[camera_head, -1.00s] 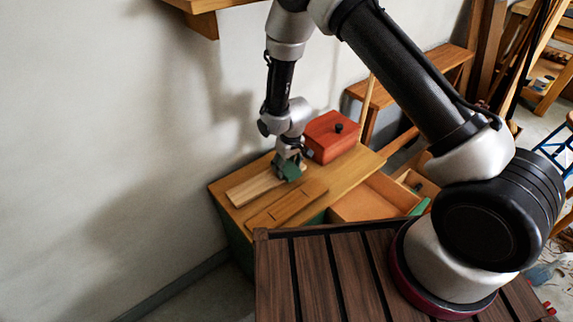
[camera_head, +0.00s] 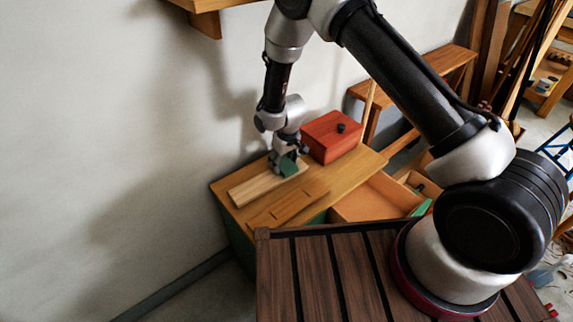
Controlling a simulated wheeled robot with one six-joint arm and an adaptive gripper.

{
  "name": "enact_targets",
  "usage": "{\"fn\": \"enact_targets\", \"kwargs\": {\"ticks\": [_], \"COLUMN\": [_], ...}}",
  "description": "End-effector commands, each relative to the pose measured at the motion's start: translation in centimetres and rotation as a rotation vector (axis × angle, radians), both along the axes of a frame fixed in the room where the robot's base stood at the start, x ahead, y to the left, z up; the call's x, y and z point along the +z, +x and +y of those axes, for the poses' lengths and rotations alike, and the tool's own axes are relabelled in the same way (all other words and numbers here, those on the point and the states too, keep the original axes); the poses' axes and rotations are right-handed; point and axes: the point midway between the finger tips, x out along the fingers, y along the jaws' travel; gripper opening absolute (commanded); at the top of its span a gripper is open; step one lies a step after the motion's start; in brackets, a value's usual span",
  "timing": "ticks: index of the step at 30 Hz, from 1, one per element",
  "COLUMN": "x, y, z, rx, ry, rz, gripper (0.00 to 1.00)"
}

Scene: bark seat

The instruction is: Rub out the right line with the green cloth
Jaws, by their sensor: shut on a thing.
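The green cloth (camera_head: 288,167) is under my gripper (camera_head: 284,160), which is shut on it. The cloth is at the far right end of a pale wooden board (camera_head: 252,187) on the small wooden bench top. It appears to be at the board's surface, but I cannot tell whether it presses on it. No drawn line is clear at this size, and the cloth and gripper cover part of the board.
A red box with a black knob (camera_head: 332,138) stands just right of my gripper. A darker wooden panel (camera_head: 288,206) lies in front of the board. An open drawer (camera_head: 368,199) juts out at the right. The wall (camera_head: 110,150) is close behind.

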Motion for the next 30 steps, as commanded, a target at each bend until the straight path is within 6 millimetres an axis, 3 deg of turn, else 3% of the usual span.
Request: {"fn": "enact_targets", "kwargs": {"ticks": [18, 30], "x": [-0.3, -0.2], "y": [-2.5, -0.6], "z": [-1.6, -0.4], "rx": [0.0, 0.0], "ry": [-0.002, -0.001], "rz": [0.003, 0.001], "gripper": [0.38, 0.38]}}
